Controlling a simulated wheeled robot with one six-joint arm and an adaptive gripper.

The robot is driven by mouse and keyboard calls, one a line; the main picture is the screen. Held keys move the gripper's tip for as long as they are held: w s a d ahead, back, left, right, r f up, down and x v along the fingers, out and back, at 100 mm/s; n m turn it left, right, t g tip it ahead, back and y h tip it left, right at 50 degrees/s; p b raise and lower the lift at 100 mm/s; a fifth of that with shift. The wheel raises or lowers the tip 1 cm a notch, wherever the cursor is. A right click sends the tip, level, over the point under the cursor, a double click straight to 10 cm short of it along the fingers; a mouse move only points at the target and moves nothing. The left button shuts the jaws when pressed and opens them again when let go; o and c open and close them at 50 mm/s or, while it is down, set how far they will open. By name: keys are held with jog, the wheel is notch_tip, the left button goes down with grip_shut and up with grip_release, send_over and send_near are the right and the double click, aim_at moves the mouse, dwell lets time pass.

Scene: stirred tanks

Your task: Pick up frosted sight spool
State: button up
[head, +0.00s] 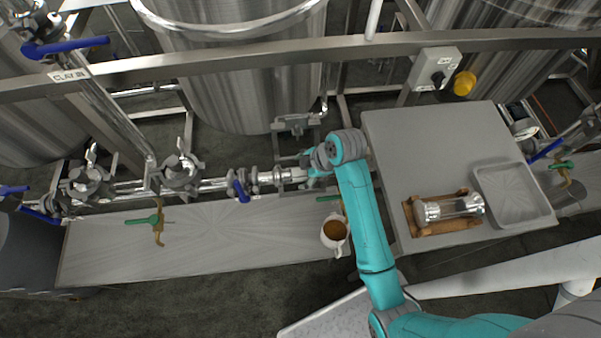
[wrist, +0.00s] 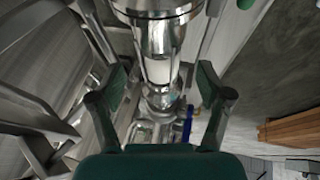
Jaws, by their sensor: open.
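In the wrist view a spool with a whitish, cloudy middle (wrist: 158,70) sits in the steel pipe run between metal end fittings; it looks like the frosted sight spool. My gripper (wrist: 160,95) is open, with one green finger on each side of the pipe run there. I see gaps between the fingers and the spool, and nothing is held. In the head view my gripper (head: 312,172) is at the right end of the pipe run, and my wrist hides most of it and that part of the pipe. A clear glass spool (head: 448,207) lies at the right.
The clear spool lies on a wooden cradle (head: 409,216) on a grey table (head: 430,150), beside a grey tray (head: 514,190). A white cup (head: 334,236) of brown liquid stands below the pipe. Blue-handled (head: 238,192) and green-handled (head: 143,220) valves line the run. A steel rail (head: 250,55) crosses behind.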

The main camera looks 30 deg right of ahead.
aim_at(301, 173)
jog(key=shift+x, duration=1.8)
jog(key=shift+s+f, duration=0.1)
grip_shut()
